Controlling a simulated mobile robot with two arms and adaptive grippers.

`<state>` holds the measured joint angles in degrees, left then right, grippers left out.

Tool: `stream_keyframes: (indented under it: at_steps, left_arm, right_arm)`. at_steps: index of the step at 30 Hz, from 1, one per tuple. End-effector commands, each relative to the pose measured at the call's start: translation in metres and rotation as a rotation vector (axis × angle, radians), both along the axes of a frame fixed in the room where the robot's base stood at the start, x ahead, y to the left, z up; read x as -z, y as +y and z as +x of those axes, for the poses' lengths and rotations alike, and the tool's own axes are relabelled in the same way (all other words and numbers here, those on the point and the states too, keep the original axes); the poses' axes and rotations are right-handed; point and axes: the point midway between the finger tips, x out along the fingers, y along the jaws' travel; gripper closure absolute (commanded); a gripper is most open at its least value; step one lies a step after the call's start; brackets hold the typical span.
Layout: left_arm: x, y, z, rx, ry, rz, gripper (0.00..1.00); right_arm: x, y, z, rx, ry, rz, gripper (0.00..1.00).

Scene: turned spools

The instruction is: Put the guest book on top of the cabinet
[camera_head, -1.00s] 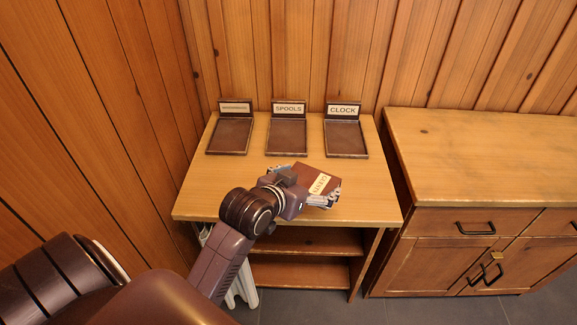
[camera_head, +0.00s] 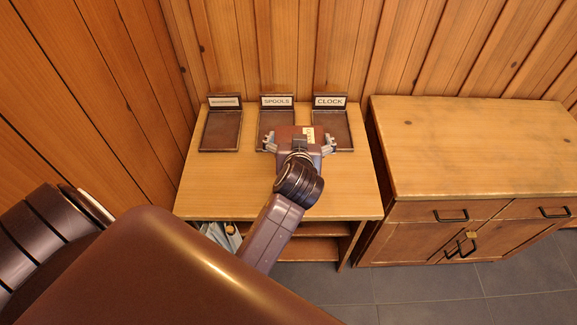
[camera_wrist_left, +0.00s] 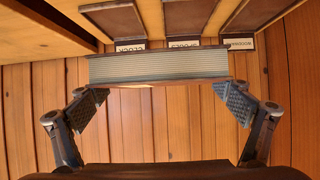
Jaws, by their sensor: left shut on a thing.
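The guest book, a brown block with a pale label, is in my left gripper (camera_head: 299,144). In the head view the book (camera_head: 288,133) is in front of the spools and clock trays and hides part of them. My left gripper is shut on it, one finger at each end. In the left wrist view the book's page edge (camera_wrist_left: 160,66) spans between the two fingers (camera_wrist_left: 163,100). The cabinet (camera_head: 470,150) stands to the right, with a bare wooden top. My right gripper is not in view.
The wooden table (camera_head: 225,185) carries three labelled trays along its back: a left tray (camera_head: 220,132), a spools tray (camera_head: 267,120) and a clock tray (camera_head: 332,125). A narrow gap separates table and cabinet. Plank walls stand behind and at left.

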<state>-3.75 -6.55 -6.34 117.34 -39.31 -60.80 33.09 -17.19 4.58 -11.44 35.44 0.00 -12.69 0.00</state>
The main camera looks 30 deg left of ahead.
Motion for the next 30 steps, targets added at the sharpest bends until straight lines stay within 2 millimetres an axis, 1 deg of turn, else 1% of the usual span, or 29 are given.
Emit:
stream_keyframes:
  at_steps: [1,3,9,12,15,22,27,30]
  left_arm:
    - [0.015,0.0,-0.001,0.002,0.008,0.005,0.37]
    - [0.034,0.0,-0.001,0.003,0.008,0.005,0.37]
    - [0.087,0.001,-0.001,0.003,0.006,0.004,0.37]
    - [0.11,0.001,-0.001,0.003,0.005,0.003,0.37]
    - [0.127,0.0,0.0,0.004,0.002,0.002,0.37]
    - [0.145,0.0,0.0,0.003,0.0,0.001,0.37]
    - [0.169,0.0,0.0,0.004,0.003,0.003,0.37]
    - [0.176,0.0,0.0,0.004,0.001,0.001,0.37]
  right_arm:
    - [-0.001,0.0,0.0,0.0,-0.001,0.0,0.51]
    - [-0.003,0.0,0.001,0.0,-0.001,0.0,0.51]
    - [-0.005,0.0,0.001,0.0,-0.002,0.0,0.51]
    - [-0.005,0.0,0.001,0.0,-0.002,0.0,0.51]
    - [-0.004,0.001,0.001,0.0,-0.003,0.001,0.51]
    - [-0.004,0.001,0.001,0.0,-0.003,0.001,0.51]
    - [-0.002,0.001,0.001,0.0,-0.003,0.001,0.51]
    - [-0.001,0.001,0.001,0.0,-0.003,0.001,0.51]
